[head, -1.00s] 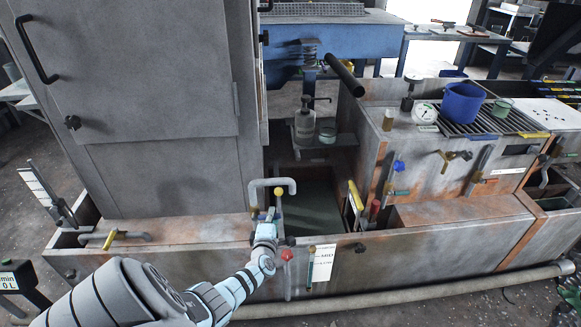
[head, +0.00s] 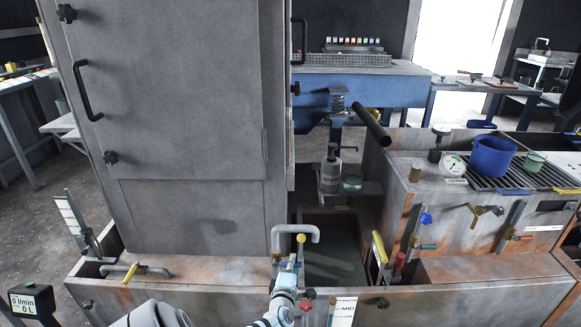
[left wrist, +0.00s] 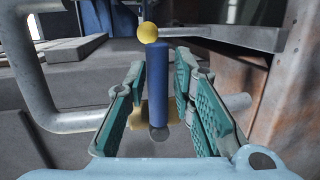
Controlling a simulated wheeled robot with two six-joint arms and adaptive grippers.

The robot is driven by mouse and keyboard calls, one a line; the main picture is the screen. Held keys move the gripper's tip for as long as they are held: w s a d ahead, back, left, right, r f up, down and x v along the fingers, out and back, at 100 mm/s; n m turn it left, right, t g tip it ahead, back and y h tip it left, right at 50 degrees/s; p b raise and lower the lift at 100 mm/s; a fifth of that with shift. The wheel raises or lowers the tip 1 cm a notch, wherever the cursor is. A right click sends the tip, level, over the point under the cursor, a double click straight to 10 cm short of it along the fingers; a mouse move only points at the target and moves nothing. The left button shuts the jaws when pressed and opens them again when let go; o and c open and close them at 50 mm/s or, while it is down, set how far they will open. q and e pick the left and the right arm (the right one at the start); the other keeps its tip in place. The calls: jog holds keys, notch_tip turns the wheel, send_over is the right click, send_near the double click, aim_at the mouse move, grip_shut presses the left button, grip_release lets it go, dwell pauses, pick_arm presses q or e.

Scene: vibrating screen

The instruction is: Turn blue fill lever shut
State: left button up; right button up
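The blue fill lever (left wrist: 158,85) stands upright in the left wrist view, on a brass-coloured valve body (left wrist: 145,118). My left gripper (left wrist: 160,75) is open, with its teal-padded fingers on either side of the lever. The right finger looks very near the lever; I cannot tell whether it touches. In the head view my left gripper (head: 292,268) is beside the grey bent pipe (head: 283,230) at the tank's front edge and largely hides the lever. A yellow ball (head: 301,238) shows there, and behind the lever's top in the wrist view. My right gripper is out of view.
A red knob (head: 306,306) and a white label card (head: 343,311) are on the tank front near my gripper. A display (head: 32,301) reads 0 l/min and 0 L. A tall grey cabinet (head: 170,120) stands behind.

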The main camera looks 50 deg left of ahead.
pick_arm(q)
jog(key=v, duration=1.2)
